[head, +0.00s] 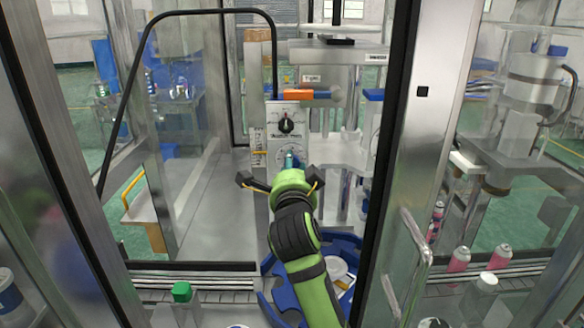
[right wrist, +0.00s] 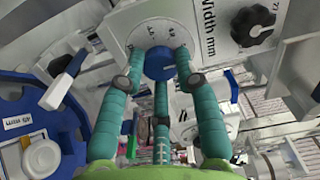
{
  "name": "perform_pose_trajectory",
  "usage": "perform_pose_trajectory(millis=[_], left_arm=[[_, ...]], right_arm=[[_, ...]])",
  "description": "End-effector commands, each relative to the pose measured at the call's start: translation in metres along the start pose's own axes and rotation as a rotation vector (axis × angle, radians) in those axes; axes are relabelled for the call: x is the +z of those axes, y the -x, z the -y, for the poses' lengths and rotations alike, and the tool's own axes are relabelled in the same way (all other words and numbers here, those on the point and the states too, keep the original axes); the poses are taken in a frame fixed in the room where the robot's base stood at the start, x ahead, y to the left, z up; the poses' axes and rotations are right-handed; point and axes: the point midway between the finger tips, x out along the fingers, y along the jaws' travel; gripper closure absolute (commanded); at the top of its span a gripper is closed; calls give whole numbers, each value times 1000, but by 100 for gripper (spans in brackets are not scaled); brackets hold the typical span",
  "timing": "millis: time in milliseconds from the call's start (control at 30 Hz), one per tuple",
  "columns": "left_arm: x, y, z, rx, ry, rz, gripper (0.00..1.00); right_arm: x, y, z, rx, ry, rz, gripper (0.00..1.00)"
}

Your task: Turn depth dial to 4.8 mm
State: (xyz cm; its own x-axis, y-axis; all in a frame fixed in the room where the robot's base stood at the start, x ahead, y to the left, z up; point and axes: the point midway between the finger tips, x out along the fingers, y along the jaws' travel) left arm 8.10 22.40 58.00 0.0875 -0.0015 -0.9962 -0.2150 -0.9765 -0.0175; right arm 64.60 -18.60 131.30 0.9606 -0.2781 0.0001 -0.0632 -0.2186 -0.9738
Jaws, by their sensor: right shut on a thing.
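The depth dial is a blue knob (right wrist: 159,62) on a round white scale plate (right wrist: 143,33), at the top middle of the right wrist view. The plate bears small printed numbers, too small to read surely, so I cannot tell the setting. My right gripper (right wrist: 160,72) has teal fingers closed around the blue knob. In the head view the right gripper (head: 291,160) reaches the grey control panel (head: 274,139) from below, and its green wrist and fingers hide most of the dial. My left gripper is not in view.
A black width knob (right wrist: 253,25) sits close to the depth dial, and it shows above it in the head view (head: 287,125). A blue round holder (right wrist: 30,115) lies below left. Steel posts and glass panels frame the opening. Pink cans (head: 459,259) stand at right.

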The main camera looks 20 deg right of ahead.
Motion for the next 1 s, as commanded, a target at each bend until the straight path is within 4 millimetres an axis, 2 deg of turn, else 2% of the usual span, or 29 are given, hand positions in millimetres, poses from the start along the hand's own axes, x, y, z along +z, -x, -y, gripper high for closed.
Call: perform_pose_trajectory(millis=[67,167,600,1000], left_arm=[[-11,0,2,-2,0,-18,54],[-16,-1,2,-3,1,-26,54],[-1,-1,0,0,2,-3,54],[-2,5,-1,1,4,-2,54]], right_arm=[[1,0,1,-2,10,2,100],[1,0,1,-2,39,3,100],[1,0,1,-4,354,3,100],[0,0,2,-5,650,2,100]])
